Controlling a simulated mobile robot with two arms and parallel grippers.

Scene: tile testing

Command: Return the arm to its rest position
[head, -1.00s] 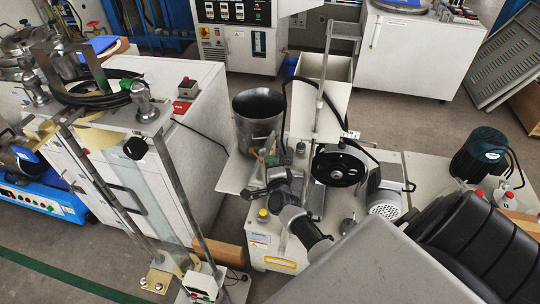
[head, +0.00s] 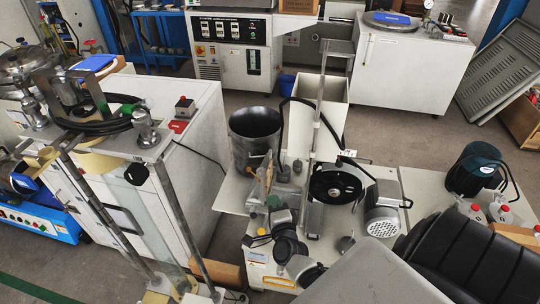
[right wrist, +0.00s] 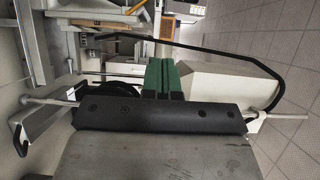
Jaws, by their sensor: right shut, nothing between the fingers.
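My right gripper (head: 273,202) shows in the head view at the end of my dark grey arm, which comes up from the bottom middle. It is shut and empty, over the front left part of the pale machine bench. In the right wrist view its green fingers (right wrist: 162,78) lie side by side, with nothing between them. Whether the gripper touches the bench cannot be told. My left gripper is not in view.
A dark metal bucket (head: 255,135) and a black wheel (head: 338,184) stand on the bench by the right gripper. A tall metal post (head: 318,115) rises beside them. A white cabinet (head: 200,130) with a rod frame is at left. Floor shows beyond the bench.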

